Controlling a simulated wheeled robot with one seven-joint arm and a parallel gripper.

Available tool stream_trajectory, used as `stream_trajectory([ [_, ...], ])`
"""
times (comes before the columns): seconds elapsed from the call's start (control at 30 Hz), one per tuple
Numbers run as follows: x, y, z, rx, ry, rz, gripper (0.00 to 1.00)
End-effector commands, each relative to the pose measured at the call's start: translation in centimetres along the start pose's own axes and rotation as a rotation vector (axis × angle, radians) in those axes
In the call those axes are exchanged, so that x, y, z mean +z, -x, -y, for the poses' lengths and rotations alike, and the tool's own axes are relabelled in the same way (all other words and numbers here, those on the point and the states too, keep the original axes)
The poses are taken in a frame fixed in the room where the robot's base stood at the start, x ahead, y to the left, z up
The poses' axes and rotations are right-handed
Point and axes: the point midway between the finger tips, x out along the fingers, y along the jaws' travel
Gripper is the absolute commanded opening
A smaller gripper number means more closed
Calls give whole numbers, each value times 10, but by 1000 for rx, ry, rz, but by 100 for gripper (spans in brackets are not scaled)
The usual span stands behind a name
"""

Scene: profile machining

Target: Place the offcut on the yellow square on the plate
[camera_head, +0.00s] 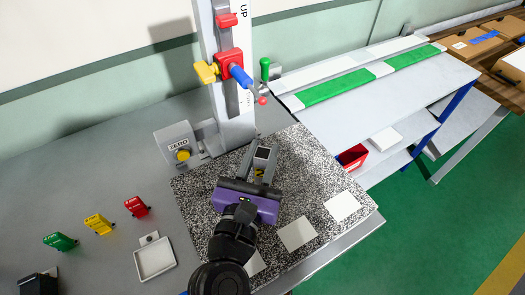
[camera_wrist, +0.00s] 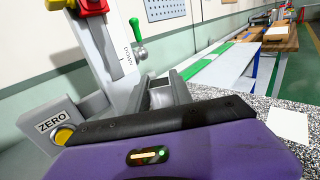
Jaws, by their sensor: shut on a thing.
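My gripper (camera_head: 260,163) reaches over the speckled plate (camera_head: 305,165), near the foot of the upright gauge. It is shut on a small grey piece with a dark end, the offcut (camera_head: 262,153). The square is otherwise not visible. I cannot tell whether the offcut touches the plate.
The upright gauge (camera_head: 232,115) with its red and yellow clamps stands just behind my gripper. A ZERO block (camera_head: 178,142) is at its left. White squares (camera_head: 342,206) lie along the plate's front. Coloured clips and a white tray (camera_head: 154,260) are at left.

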Motion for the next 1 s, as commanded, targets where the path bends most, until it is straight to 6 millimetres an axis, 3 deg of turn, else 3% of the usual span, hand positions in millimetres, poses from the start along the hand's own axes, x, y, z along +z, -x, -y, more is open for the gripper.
stream_trajectory([
  [0.3,-4,0,0,0,0,0,0],
  [0.33,-4,0,0,0,0,0,29],
  [0.43,-3,0,0,0,0,0,48],
  [0.83,2,1,0,1,0,0,49],
  [1.0,-2,25,-1,5,1,-1,49],
])
